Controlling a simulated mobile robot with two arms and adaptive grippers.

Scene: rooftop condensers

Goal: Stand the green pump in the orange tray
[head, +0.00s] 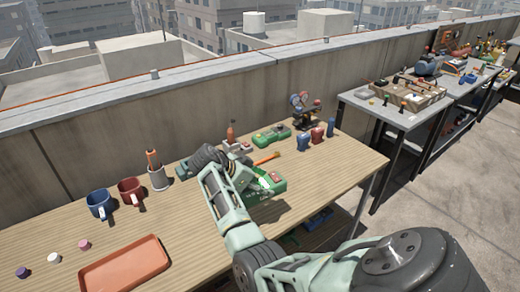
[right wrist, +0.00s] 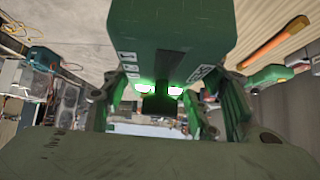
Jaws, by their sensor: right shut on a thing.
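The green pump (head: 271,184) shows in the head view near the table's front edge, partly hidden by my right gripper (head: 256,184). In the right wrist view the green pump (right wrist: 170,28) fills the space between the fingers of my right gripper (right wrist: 160,92), which is shut on it. I cannot tell whether the pump touches the table. The orange tray (head: 124,266) lies empty at the front left of the table, well to the left of the pump. My left gripper is not in view.
A blue mug (head: 99,204), a red mug (head: 131,190) and a grey holder (head: 158,178) stand behind the tray. Small caps (head: 54,257) lie to its left. An orange-handled tool (head: 267,158) and a green case (head: 271,135) lie behind the pump. Bare tabletop lies between tray and gripper.

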